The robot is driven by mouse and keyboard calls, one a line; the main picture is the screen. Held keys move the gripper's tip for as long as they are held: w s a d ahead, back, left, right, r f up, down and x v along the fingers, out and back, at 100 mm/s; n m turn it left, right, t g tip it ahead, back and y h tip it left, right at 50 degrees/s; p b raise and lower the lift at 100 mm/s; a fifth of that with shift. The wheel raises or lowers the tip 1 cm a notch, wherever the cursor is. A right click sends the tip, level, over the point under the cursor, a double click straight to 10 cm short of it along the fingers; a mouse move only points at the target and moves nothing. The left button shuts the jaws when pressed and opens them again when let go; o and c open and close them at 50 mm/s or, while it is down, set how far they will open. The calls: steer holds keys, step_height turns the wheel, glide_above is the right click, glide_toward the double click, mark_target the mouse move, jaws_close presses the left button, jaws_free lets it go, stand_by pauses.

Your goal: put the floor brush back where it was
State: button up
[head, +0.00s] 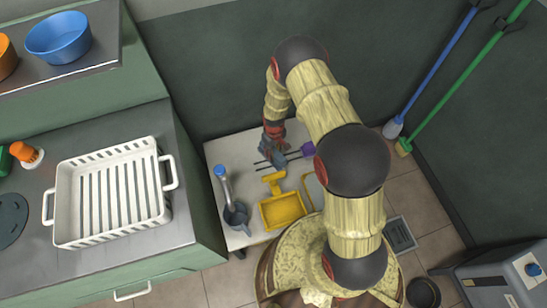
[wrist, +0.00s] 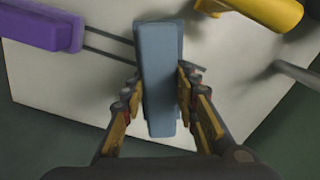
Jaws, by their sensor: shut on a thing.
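Two long-handled cleaning tools lean in the corner at the upper right of the head view. One has a green handle and a yellowish brush head (head: 404,147) on the floor; the other has a blue handle and a pale head (head: 392,129). I cannot tell which is the floor brush. My gripper (head: 275,137) is low over the pale low table (head: 222,153), away from both. In the wrist view my gripper (wrist: 160,82) is shut on a blue-grey block-like handle (wrist: 160,50). Its lower end is free; whether it rests on the table is unclear.
A purple handle (wrist: 35,28) with dark prongs lies beside the held handle. A white slatted basket (head: 75,238) stands on the left counter. Floor shows before the corner.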

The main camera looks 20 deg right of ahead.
steer(key=shift+f+b, duration=0.6)
steer(key=shift+f, duration=1.15)
steer(key=shift+f+b, duration=0.3)
steer(key=shift+f, duration=0.15)
steer(key=o, duration=1.1)
steer(key=shift+r, duration=0.1)
